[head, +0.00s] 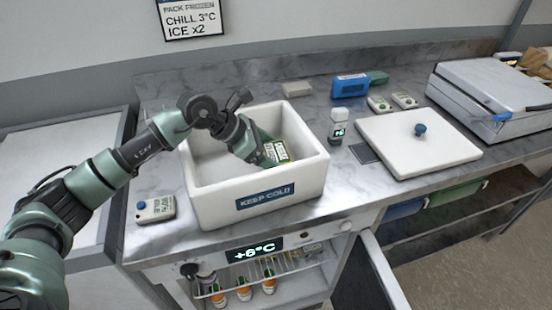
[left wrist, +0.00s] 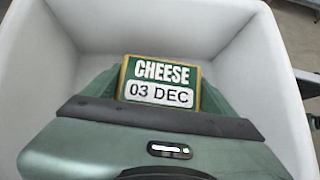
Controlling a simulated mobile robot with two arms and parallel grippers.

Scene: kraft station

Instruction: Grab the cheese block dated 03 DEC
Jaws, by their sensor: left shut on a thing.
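The cheese block (left wrist: 161,72) has a green and white label reading "CHEESE 03 DEC" in the left wrist view. It is inside the white "KEEP COLD" box (head: 204,203), and its label also shows in the head view (head: 281,149). My left gripper (head: 266,160) reaches down into the box and is shut on the cheese block. In the left wrist view the gripper body hides the lower part of the block. I cannot tell whether the block touches the box floor. My right gripper is not in view.
A white lid (head: 440,150) with a blue knob lies right of the box. A small bottle-like device (head: 338,128) stands between them. A blue pack (head: 350,87) lies at the back. Below, an open fridge (head: 262,275) reads +6°C, its door (head: 385,280) swung out.

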